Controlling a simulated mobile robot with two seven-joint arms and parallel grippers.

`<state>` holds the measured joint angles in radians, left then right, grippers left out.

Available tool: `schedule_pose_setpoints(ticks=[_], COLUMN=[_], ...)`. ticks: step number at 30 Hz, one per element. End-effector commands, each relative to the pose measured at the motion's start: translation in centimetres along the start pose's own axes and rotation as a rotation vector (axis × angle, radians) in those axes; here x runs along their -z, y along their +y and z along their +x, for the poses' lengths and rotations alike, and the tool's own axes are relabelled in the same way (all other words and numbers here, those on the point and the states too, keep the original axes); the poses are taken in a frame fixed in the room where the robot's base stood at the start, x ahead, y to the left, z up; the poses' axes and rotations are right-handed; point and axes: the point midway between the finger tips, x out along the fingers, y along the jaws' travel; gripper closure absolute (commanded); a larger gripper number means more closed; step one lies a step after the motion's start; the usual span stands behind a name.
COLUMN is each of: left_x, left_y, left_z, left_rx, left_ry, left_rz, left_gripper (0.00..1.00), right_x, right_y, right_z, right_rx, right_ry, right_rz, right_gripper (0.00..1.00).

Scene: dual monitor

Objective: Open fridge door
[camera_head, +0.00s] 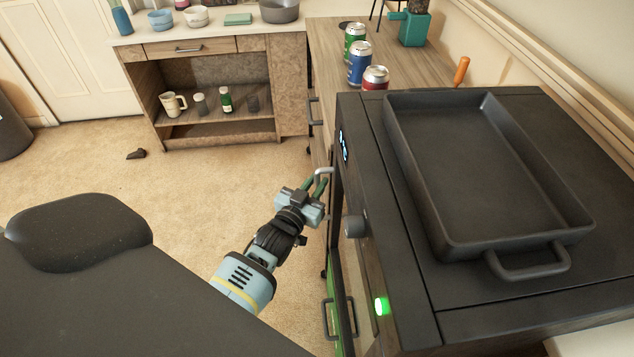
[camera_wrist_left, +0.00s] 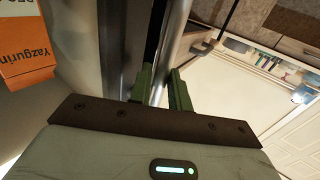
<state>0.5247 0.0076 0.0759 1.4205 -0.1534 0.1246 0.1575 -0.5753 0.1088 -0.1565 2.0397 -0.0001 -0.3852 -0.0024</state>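My left gripper (camera_head: 316,186) reaches in from the bottom and points at a silver bar handle (camera_head: 323,172) beside the dark appliance. In the left wrist view the silver handle (camera_wrist_left: 175,45) runs between the green fingers of the left gripper (camera_wrist_left: 162,92), one on each side and close against it, so the gripper looks shut on it. The fridge's front is mostly hidden in the head view, under the appliance's edge. How far its door stands open I cannot tell. My right gripper is not in view.
The dark appliance (camera_head: 465,297) with a black tray (camera_head: 480,175) on top fills the right side. Cans (camera_head: 359,64) stand on the wooden counter behind it. An orange carton (camera_wrist_left: 25,45) is at the wrist view's left. Carpet (camera_head: 215,180) left of the arm is open.

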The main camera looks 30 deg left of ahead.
Motion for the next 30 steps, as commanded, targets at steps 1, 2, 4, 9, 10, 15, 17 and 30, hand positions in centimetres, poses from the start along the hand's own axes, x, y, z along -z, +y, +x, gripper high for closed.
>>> schedule_pose_setpoints(ticks=[1,2,4,9,10,15,17,30], left_x=[-0.03,0.0,0.03,0.02,0.01,0.02,0.01,0.02], left_y=[-0.02,-0.02,-0.02,-0.02,-0.03,-0.02,-0.02,-0.7], left_z=[0.31,0.44,0.61,0.65,0.64,0.63,0.62,0.3], left_rx=[0.0,0.0,0.0,0.0,0.0,0.0,0.0,0.011], left_ry=[0.0,0.0,0.0,0.0,0.0,0.0,0.0,0.0], left_rz=[0.0,0.0,0.0,0.0,0.0,0.0,0.0,0.0], left_gripper=[0.81,0.81,0.81,0.81,0.81,0.98,1.0,1.0], right_x=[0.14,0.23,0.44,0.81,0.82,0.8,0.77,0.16], right_y=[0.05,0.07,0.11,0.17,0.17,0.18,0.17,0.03], right_z=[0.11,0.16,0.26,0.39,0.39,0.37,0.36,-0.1], right_rx=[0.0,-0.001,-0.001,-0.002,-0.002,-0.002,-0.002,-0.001], right_ry=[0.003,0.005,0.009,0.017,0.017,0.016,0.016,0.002], right_rz=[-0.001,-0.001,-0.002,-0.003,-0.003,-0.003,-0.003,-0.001], right_gripper=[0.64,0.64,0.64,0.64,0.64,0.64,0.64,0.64])
